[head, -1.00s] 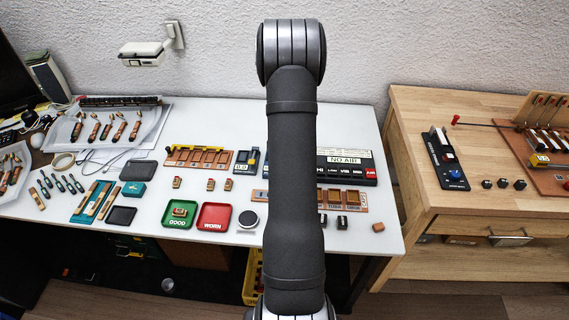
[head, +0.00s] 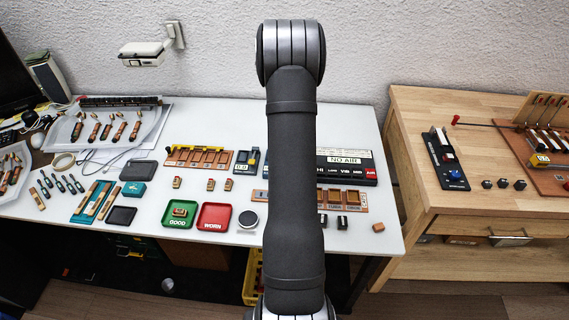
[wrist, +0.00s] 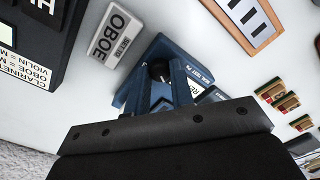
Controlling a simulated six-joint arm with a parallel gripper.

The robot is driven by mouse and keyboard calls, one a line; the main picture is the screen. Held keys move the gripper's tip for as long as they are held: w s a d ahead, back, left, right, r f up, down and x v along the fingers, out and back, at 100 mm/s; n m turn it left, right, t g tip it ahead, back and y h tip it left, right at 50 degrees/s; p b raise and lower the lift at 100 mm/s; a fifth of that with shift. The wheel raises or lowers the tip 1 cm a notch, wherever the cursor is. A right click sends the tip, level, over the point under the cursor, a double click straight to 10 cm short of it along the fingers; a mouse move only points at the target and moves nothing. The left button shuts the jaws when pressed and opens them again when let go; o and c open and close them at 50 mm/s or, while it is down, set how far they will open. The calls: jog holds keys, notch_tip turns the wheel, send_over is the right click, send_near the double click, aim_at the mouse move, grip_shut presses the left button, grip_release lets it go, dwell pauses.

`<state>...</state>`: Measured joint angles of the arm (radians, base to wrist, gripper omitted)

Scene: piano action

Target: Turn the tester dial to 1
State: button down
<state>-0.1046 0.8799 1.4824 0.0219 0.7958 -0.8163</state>
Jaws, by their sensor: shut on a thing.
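The blue tester (wrist: 133,93) lies in the middle of the wrist view, with printing on its face that I can only partly read. Its round black dial (wrist: 158,70) sits between my fingertips. My gripper (wrist: 160,73) is shut on the dial, with one finger on each side. The fingers cover parts of the tester, and I cannot read the dial's setting. In the head view the tester (head: 246,161) shows just left of my arm, which hides my gripper there.
A white OBOE card (wrist: 118,34) lies beside the tester. A dark panel (wrist: 70,30) stands beyond the card. A wooden-edged rack (wrist: 262,38) and several small reed pieces (wrist: 285,95) lie on the other side. In the head view, green (head: 180,224) and red (head: 213,226) trays sit nearer the front.

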jog(key=c, duration=1.3)
grip_release()
jog(key=shift+o, duration=0.2)
notch_tip(320, 180, up, 18)
jog(key=shift+w+d+f, duration=0.15)
jog(key=shift+f, duration=0.1)
notch_tip(320, 180, down, 18)
jog(key=shift+r, duration=0.25)
